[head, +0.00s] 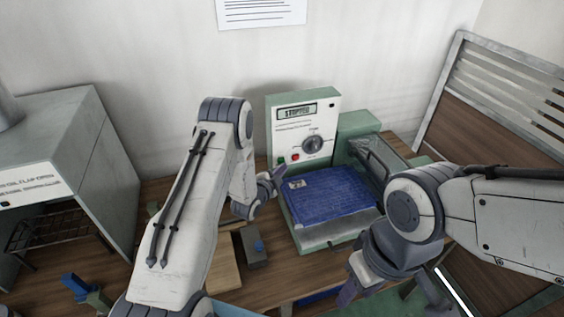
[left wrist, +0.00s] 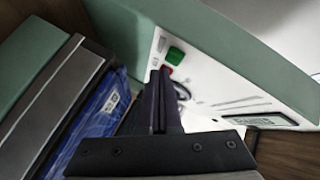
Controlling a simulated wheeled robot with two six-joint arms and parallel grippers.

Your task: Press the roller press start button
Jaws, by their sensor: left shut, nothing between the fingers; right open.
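The roller press control box (head: 304,118) is pale green with a white face, a lit display and a black dial (head: 313,144). The display seems to read "STOPPED". A green button (head: 281,161) and a red button (head: 295,157) sit low on its face. The left wrist view shows the green button (left wrist: 175,56) clear and the red button (left wrist: 167,69) partly behind my fingertips. My left gripper (head: 274,180) is shut and empty, its tips just in front of the buttons; I cannot tell whether they touch. My right gripper (head: 393,296) is open and empty, at the front right.
A blue folded piece (head: 330,197) with a white label lies on the press bed (head: 334,236), beside the roller housing (head: 379,164). A green cabinet (head: 80,120) stands left, a slatted rack (head: 500,90) right.

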